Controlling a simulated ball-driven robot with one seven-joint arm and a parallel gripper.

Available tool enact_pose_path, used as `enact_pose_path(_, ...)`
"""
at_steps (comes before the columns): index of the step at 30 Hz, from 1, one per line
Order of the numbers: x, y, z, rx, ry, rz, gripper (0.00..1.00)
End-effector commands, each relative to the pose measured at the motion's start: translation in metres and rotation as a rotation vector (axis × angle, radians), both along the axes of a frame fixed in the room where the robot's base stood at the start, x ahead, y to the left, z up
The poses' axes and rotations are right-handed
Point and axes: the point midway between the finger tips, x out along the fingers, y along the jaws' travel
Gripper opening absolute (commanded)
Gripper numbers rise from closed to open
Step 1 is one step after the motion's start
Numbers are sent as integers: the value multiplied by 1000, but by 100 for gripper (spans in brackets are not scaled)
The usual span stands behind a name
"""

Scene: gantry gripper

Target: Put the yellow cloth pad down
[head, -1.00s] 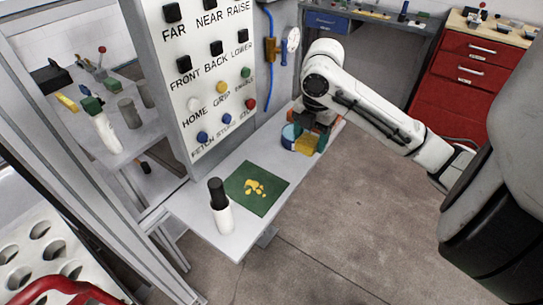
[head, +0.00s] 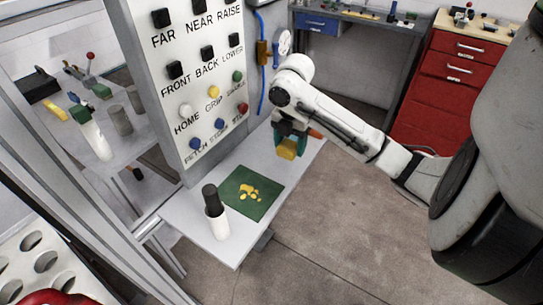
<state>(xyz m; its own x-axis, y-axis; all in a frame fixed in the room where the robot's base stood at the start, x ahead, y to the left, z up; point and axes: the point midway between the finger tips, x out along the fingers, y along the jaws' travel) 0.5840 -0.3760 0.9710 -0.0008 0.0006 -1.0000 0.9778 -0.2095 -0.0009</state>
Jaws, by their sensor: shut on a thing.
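The yellow cloth pad (head: 287,151) is in my gripper (head: 289,145), at the far end of the grey shelf (head: 190,222) in the head view. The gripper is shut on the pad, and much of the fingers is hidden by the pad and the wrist. The pad appears to be held above the shelf, though the exact gap is hard to tell. A green mat (head: 262,208) with yellow patches (head: 249,192) on it lies on the shelf, nearer than the gripper and to its left.
A white cylinder with a black top (head: 216,218) stands at the shelf's near left, beside the mat. An upright button panel (head: 200,75) rises behind the shelf. The shelf has bare room between mat and gripper. A red drawer cabinet (head: 440,100) stands at the back right.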

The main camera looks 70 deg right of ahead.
Motion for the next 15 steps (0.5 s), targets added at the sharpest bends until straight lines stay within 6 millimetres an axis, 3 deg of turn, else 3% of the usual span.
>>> enact_pose_path(7,39,-14,-40,4,0,1,38)
enact_pose_path(15,53,-24,-56,0,1,1,38)
